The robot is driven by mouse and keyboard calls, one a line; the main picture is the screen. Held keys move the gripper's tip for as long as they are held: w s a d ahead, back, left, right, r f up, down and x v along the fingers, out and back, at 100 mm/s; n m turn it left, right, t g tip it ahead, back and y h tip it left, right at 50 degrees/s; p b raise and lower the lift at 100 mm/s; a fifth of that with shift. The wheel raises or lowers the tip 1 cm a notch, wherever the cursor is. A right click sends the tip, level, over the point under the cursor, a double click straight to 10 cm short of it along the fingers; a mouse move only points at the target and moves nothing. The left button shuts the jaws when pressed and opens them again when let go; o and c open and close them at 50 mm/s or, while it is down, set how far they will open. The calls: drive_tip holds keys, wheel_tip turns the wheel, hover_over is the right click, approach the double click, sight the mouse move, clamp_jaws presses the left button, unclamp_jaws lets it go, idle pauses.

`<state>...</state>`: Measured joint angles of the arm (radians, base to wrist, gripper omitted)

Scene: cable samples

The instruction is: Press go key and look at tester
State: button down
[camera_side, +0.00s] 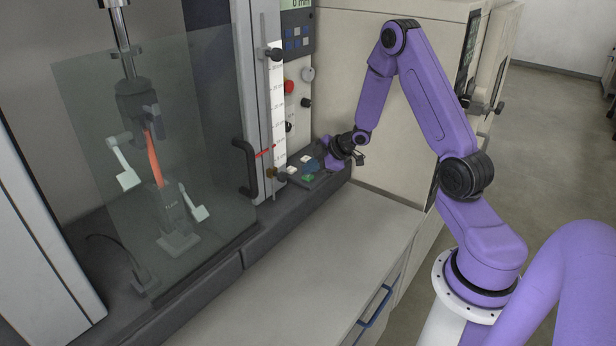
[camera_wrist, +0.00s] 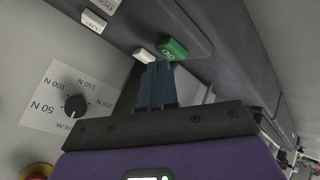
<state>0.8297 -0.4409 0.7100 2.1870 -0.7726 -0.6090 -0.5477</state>
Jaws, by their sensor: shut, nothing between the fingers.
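The tester (camera_side: 243,100) stands at left with a clear shield (camera_side: 95,110) in front of its grips. An orange cable sample (camera_side: 153,155) runs between the upper grip (camera_side: 138,105) and lower grip (camera_side: 172,208). A display (camera_side: 296,4) at the top reads 0 mm. The green go key (camera_side: 308,178) lies on the low key panel; it also shows in the wrist view (camera_wrist: 172,49). My gripper (camera_side: 314,165) is shut and empty, its blue fingertips (camera_wrist: 160,64) close beside the green key. I cannot tell whether they touch it.
White keys (camera_wrist: 93,22) (camera_wrist: 144,56) sit near the green one. A force dial (camera_wrist: 75,104) marked in N and a red button (camera_side: 289,86) are on the tester's face. A black door handle (camera_side: 246,168) sticks out. The bench top (camera_side: 330,240) in front is clear.

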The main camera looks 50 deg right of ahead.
sight(311, 177)
drive_tip(key=shift+f, duration=0.4)
idle(1.0)
drive_tip(key=shift+r, duration=3.35)
